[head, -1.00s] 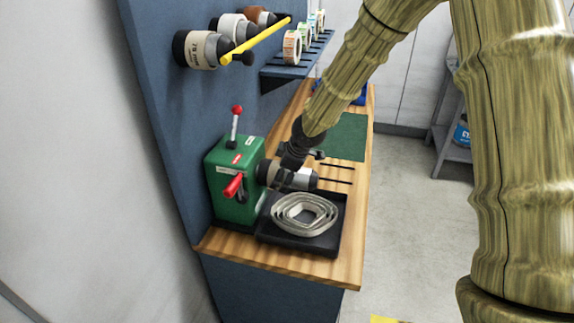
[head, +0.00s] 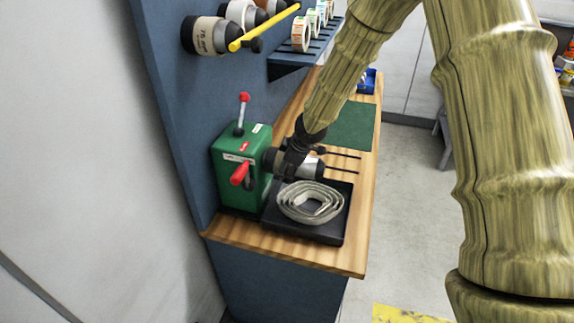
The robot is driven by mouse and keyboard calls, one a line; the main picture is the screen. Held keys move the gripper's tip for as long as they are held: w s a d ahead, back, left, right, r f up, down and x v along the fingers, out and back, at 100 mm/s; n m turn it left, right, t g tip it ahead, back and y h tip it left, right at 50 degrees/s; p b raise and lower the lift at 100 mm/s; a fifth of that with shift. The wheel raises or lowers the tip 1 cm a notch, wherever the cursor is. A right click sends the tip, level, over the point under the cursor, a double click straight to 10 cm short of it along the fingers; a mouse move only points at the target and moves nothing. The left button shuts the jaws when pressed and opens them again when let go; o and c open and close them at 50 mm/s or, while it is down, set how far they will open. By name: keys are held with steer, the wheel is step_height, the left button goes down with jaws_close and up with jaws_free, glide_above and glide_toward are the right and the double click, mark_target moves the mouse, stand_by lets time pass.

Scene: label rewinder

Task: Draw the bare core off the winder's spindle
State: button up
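The green winder (head: 238,165) stands at the near left of the bench, with a red-knobbed lever on top and a red crank handle on its face. Its spindle (head: 313,165) points right, showing a pale metallic end. My gripper (head: 291,166) is dark and lies across the spindle from above, close to the winder. It hides the spindle's middle. The bare core cannot be told apart from the spindle at this size. The fingertips are too dark and small to show whether they are open or touching anything.
A black tray (head: 345,228) holding a coil of pale strip (head: 310,203) sits below the spindle. A green mat (head: 353,125) lies further back. Rolls on wall pegs (head: 210,36), a yellow bar (head: 265,27) and a label-roll shelf (head: 290,62) stand out above the bench.

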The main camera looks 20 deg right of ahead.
steer(key=shift+c, duration=0.8)
steer(key=shift+s+d+r+p, duration=0.25)
steer(key=shift+r+p, duration=0.1)
steer(key=shift+p, duration=0.75)
steer(key=shift+d+p, duration=0.15)
steer(key=shift+p, duration=0.3)
steer(key=shift+s+f, duration=0.1)
steer(key=shift+s+d, duration=0.25)
steer(key=shift+d, duration=0.3)
steer(key=shift+s+d, duration=1.55)
steer(key=shift+d, duration=0.75)
steer(key=shift+s+d, duration=1.6)
steer(key=shift+d, duration=0.65)
steer(key=shift+s+d, duration=1.55)
steer(key=shift+d, duration=0.75)
